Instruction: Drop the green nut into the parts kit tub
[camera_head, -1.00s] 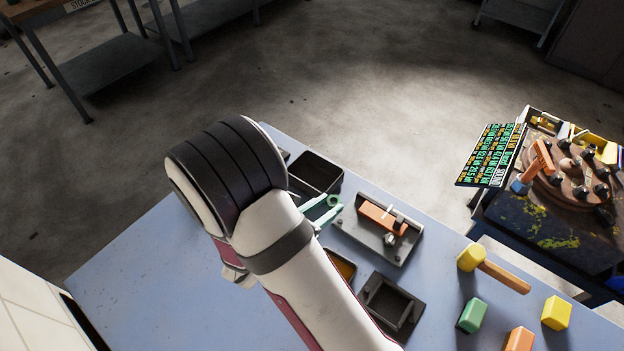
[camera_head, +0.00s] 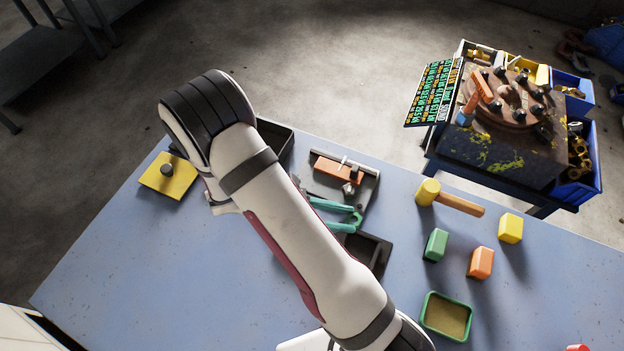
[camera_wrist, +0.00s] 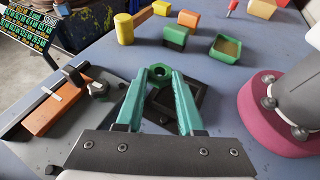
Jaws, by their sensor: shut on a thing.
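My gripper (camera_head: 352,219) has teal fingers shut on the green nut (camera_wrist: 158,73), a ring held upright at the fingertips. The nut also shows in the head view (camera_head: 356,218), small and partly merged with the fingers. The gripper is above the table, over or near a dark square tray (camera_head: 376,250); the exact height is hard to tell. A green-rimmed tub with a tan inside (camera_head: 446,316) stands apart, to the lower right of the gripper; it also shows in the wrist view (camera_wrist: 226,47). No label shows which container is the parts kit tub.
A grey fixture with an orange block (camera_head: 339,172) lies just beyond the gripper. A black bin (camera_head: 275,140) is partly behind my arm. A yellow-headed mallet (camera_head: 428,192) and green (camera_head: 436,245), orange (camera_head: 481,263) and yellow (camera_head: 510,228) blocks stand right. The front right table is mostly clear.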

